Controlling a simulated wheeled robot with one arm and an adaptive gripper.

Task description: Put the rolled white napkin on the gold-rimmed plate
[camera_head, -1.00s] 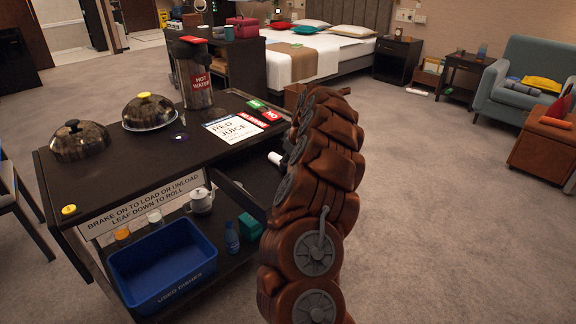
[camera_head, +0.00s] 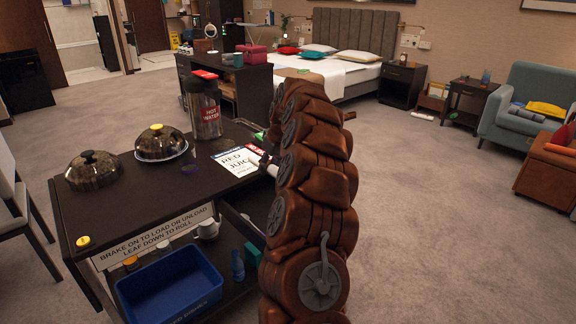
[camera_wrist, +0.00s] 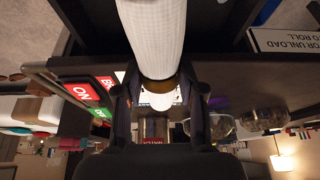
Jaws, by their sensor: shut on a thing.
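The rolled white napkin (camera_wrist: 155,38) is a white cylinder filling the top middle of the wrist view. My gripper (camera_wrist: 160,100) is shut on it, with a dark finger on each side. In the head view a small white part of the napkin (camera_head: 264,163) shows beside my arm, near the right edge of the cart top; my arm hides my gripper there. I cannot make out a gold-rimmed plate. A pale plate rim (camera_head: 176,156) shows under the domed cover with the yellow knob, but its colour is unclear.
The dark cart (camera_head: 135,205) carries two domed covers (camera_head: 92,170), a hot water dispenser (camera_head: 205,108) and a juice sign (camera_head: 238,160). A blue bin (camera_head: 170,285) sits low on the cart. Bare carpet lies to the right of my arm.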

